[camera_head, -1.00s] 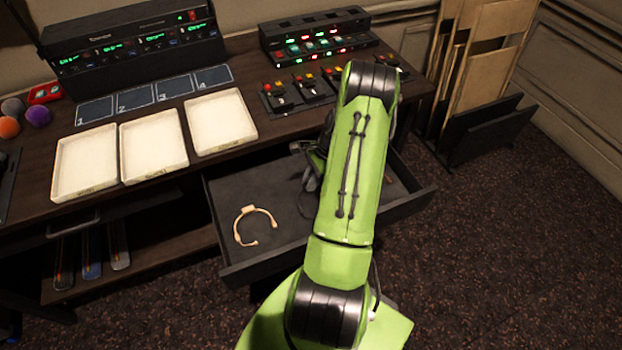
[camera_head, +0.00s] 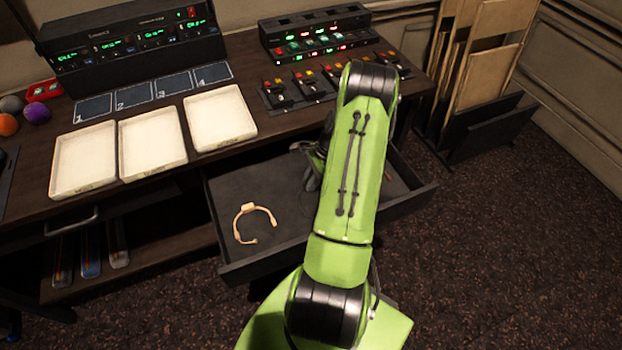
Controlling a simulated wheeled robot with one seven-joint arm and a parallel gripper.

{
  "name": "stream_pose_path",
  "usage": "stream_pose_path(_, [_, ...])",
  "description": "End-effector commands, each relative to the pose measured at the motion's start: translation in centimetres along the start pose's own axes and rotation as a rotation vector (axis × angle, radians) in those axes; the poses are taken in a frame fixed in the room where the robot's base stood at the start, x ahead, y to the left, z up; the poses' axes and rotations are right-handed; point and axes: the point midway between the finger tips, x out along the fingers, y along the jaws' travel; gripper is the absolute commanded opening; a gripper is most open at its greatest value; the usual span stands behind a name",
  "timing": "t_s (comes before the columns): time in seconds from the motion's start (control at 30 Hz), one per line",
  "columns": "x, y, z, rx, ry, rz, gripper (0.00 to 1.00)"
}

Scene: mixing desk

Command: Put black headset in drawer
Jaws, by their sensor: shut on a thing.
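The open drawer (camera_head: 232,190) juts out from under the desk, with a dark flat floor. My gripper (camera_head: 312,166) is over the right half of the drawer, largely hidden behind my green arm. It is shut on a dark thing, seemingly the black headset (camera_head: 311,181), of which only a small part shows beside the arm. I cannot tell whether the headset touches the drawer floor. A beige headset (camera_head: 254,219) lies in the left part of the drawer.
Three white trays (camera_head: 152,142) stand on the desk behind the drawer. Rack devices (camera_head: 130,45) and a button panel (camera_head: 315,42) stand further back. Several coloured balls (camera_head: 37,112) lie at the far left. Folded panels (camera_head: 488,75) stand in a rack on the right.

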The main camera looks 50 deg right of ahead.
Motion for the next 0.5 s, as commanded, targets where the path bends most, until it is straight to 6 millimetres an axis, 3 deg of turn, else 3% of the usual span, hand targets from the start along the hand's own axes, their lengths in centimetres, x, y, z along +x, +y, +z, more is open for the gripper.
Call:
stream_pose_path(0.47, [0.03, 0.0, -0.01, 0.0, 0.0, 0.0, 0.0])
stream_pose_path(0.5, [0.03, 0.0, -0.01, 0.0, 0.0, 0.0, 0.24])
